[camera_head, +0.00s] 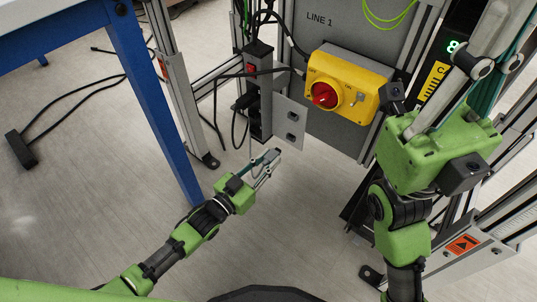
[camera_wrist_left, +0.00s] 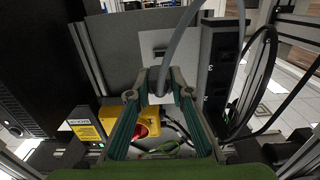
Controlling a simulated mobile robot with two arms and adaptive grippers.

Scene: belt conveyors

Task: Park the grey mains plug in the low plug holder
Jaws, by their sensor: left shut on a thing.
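My left gripper (camera_head: 270,160) is shut on the grey mains plug (camera_head: 274,155), in front of and below a light grey plate. In the left wrist view the plug sits between the teal-padded fingertips (camera_wrist_left: 159,88), mostly hidden, with its grey cable (camera_wrist_left: 178,45) curving away.
A black socket strip (camera_head: 259,95) with cables stands left of the plate. A yellow switch box (camera_head: 345,85) with a red knob (camera_head: 325,95) is above right. A blue table leg (camera_head: 155,100) stands left. A black cable block (camera_head: 20,148) lies on the floor.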

